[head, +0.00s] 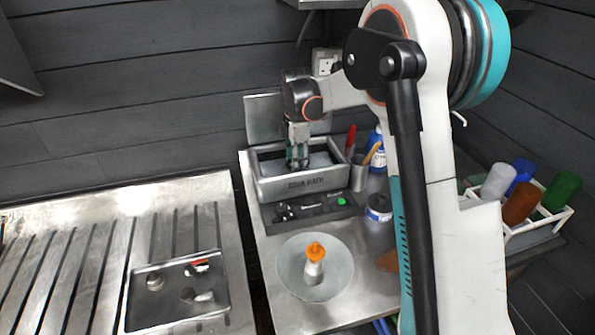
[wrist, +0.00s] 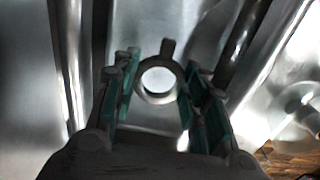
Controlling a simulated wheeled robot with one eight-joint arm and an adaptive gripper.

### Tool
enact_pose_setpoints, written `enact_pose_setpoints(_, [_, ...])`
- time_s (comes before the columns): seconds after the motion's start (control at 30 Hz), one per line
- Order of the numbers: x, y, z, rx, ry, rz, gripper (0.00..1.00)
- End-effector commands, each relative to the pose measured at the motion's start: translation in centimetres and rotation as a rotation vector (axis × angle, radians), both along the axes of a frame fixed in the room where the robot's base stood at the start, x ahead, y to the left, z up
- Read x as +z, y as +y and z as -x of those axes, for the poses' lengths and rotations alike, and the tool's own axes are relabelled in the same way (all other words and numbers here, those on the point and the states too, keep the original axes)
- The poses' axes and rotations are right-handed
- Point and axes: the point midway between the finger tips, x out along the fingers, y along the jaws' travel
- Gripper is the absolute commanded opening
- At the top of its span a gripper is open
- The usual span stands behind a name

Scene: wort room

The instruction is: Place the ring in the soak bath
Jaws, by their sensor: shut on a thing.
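My gripper (head: 298,158) points down into the open top of the soak bath, a grey metal box with a labelled front wall (head: 306,185). In the wrist view my gripper (wrist: 160,90) is shut on the ring (wrist: 159,98), a metal ring with a short tab. The ring sits between the teal-padded fingers, with bright metal beneath it. In the head view the fingers hide the ring. I cannot tell whether it touches the bath floor.
A raised lid (head: 265,117) stands behind the bath. A dark tray (head: 312,212) lies in front, and a round dish (head: 290,275) holds an orange-topped bottle (head: 314,262). A cup (head: 358,177) and jars (head: 379,208) crowd the right. A parts tray (head: 150,317) lies left.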

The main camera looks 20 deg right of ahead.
Motion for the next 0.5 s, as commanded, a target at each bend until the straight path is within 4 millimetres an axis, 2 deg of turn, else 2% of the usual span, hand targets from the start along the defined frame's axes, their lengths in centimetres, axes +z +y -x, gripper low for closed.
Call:
enact_pose_setpoints(0.1, [-1.9,0.0,0.0,0.0,0.0,0.0,0.15])
enact_pose_setpoints(0.2, [-2.9,0.0,0.0,0.0,0.0,0.0,0.15])
enact_pose_setpoints(0.5, [-3.0,0.0,0.0,0.0,0.0,0.0,0.15])
